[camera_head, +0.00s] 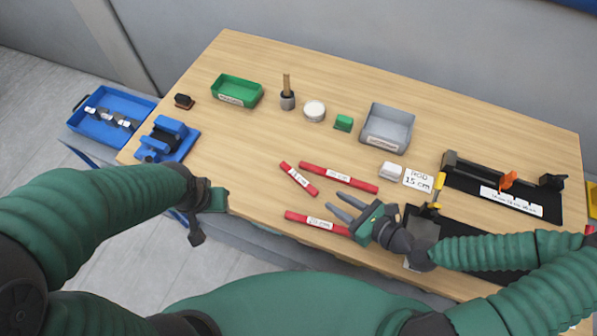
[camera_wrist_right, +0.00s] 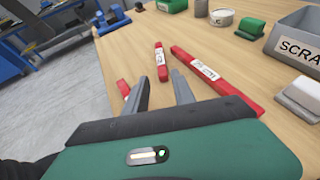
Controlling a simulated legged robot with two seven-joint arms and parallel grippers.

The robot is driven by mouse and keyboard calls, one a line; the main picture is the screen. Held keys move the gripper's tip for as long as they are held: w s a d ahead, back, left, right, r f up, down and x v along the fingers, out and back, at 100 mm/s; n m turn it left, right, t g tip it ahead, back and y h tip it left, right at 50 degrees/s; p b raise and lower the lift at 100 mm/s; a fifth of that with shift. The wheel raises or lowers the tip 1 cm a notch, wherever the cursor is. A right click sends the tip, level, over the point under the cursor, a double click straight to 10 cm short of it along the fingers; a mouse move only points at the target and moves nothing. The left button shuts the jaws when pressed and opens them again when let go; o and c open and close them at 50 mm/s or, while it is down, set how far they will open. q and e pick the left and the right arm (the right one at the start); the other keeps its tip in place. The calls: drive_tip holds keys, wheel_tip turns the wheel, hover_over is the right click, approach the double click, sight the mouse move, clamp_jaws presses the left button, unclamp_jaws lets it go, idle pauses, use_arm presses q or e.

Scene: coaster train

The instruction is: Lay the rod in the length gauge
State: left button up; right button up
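Three red rods with white labels lie on the table. The short rod (camera_head: 299,179) and a longer rod (camera_head: 356,183) lie ahead of my right gripper (camera_head: 335,204). A third rod (camera_head: 300,218) lies beside its fingers, its right end close to the gripper body. In the right wrist view, the short rod (camera_wrist_right: 161,62) and longer rod (camera_wrist_right: 215,80) lie past the parted fingers; the third rod (camera_wrist_right: 124,88) is mostly hidden. The right gripper is open and empty. The length gauge (camera_head: 464,178), black with an orange stop, sits at the right. A card (camera_head: 418,180) reads "ROD 15 cm". My left gripper (camera_head: 203,215) hangs by the left front edge.
A grey scrap bin (camera_head: 388,128), green tray (camera_head: 237,91), white tub (camera_head: 314,111), green block (camera_head: 343,123) and a cup with a handle (camera_head: 287,98) stand along the back. A blue fixture (camera_head: 167,139) is at left. Table between the blue fixture and the rods is clear.

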sight(301, 179)
drive_tip(key=b+x, duration=0.2)
drive_tip(key=f+b+x, duration=0.1)
drive_tip(key=b+x, duration=0.3)
drive_tip(key=shift+s+f, duration=0.2)
drive_tip(key=shift+s, duration=0.05)
drive_tip(key=shift+w+a+f+b, duration=0.15)
drive_tip(key=shift+w+a+b, duration=0.25)
drive_tip(key=shift+w+a, duration=0.25)
drive_tip(key=shift+w+a+p, duration=0.3)
drive_tip(key=shift+w+p, duration=0.1)
drive_tip(key=shift+w, duration=0.3)
drive_tip(key=shift+w+a+f, duration=0.1)
drive_tip(key=shift+w+a, duration=0.15)
drive_tip(key=shift+w, duration=0.05)
drive_tip(key=shift+w+a, duration=0.15)
drive_tip(key=shift+a, duration=0.15)
drive_tip(key=x, duration=0.4)
drive_tip(key=shift+w+a, duration=0.15)
drive_tip(key=shift+w, duration=0.05)
drive_tip(key=shift+s, duration=0.1)
drive_tip(key=shift+c, duration=1.2)
clamp_jaws()
